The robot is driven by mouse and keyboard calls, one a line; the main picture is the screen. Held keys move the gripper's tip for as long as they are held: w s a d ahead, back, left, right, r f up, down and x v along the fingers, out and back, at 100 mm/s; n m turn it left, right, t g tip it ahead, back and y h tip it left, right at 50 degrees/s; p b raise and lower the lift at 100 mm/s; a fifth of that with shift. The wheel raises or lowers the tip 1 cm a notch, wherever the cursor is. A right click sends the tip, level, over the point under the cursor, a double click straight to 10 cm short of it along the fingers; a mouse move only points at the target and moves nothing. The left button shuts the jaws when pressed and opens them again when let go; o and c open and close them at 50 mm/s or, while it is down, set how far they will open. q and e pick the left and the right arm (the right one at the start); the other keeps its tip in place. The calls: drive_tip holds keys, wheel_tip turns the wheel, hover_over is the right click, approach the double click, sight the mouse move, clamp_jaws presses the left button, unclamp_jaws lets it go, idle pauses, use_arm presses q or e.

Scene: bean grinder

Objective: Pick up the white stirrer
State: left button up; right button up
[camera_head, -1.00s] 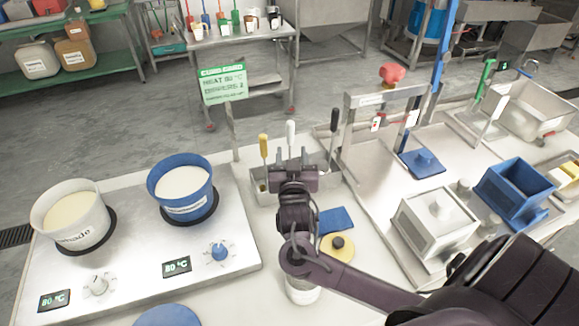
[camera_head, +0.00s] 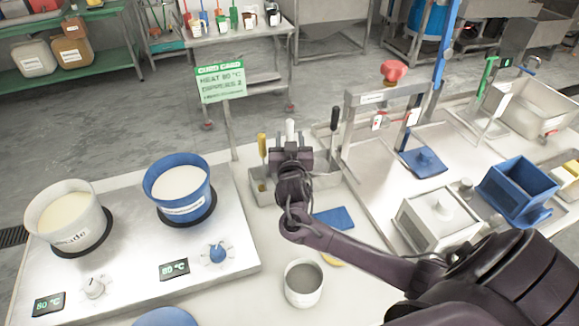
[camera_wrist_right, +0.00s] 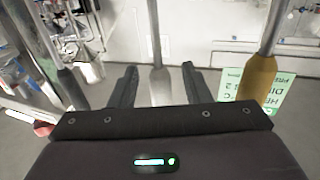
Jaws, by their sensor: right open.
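The white stirrer (camera_head: 290,130) stands upright in a metal holder (camera_head: 262,190), between a yellow-handled one (camera_head: 262,147) and a black-handled one (camera_head: 334,118). Its lower part is hidden behind my right gripper (camera_head: 291,147) in the head view. In the right wrist view the stirrer's pale shaft (camera_wrist_right: 157,45) runs between the two fingers of my open right gripper (camera_wrist_right: 159,75). The fingers are apart, with a gap on each side of the shaft. My left gripper is not in view.
The yellow handle (camera_wrist_right: 258,75) is close to the right finger in the wrist view. A blue pot (camera_head: 180,188) and a white pot (camera_head: 66,218) stand on the hotplate (camera_head: 130,270) at left. A white cup (camera_head: 303,284) stands in front, and a metal frame (camera_head: 385,95) rises at right.

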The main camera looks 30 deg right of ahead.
drive_tip(key=shift+c, duration=0.4)
clamp_jaws()
drive_tip(key=shift+r, duration=0.1)
